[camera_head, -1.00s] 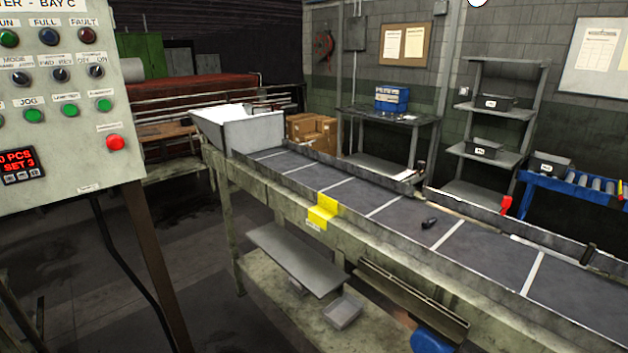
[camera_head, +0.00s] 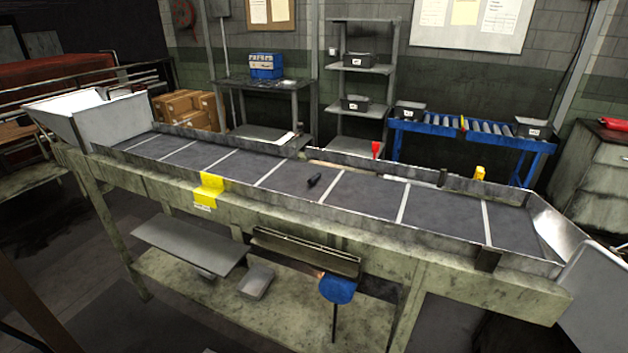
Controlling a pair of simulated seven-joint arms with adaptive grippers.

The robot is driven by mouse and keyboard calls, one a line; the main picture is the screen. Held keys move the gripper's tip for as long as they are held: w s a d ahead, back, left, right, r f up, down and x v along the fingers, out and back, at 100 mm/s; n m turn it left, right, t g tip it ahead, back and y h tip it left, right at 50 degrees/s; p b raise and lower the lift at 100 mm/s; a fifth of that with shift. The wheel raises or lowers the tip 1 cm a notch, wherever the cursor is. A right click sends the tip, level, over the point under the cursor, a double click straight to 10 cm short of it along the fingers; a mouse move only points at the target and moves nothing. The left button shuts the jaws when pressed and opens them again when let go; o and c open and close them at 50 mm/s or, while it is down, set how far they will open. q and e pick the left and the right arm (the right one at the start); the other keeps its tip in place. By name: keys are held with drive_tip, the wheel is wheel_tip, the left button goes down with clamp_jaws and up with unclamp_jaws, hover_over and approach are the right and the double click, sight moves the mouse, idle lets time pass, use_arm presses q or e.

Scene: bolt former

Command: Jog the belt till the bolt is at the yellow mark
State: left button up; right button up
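A small dark bolt (camera_head: 314,180) lies on the dark grey belt (camera_head: 372,198), which has several white cross lines. The bolt is between two of these lines, just left of one. The yellow mark (camera_head: 209,187) is a bracket on the belt's front rail, well to the left of the bolt. The control panel with the jog button is out of view now. Neither of my grippers is in view.
A white hopper (camera_head: 110,117) stands at the belt's left end and a metal chute (camera_head: 560,232) at its right end. Behind are a shelf rack (camera_head: 362,62), a blue roller conveyor (camera_head: 470,140) and cardboard boxes (camera_head: 190,108). A blue motor (camera_head: 338,289) hangs below the belt.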

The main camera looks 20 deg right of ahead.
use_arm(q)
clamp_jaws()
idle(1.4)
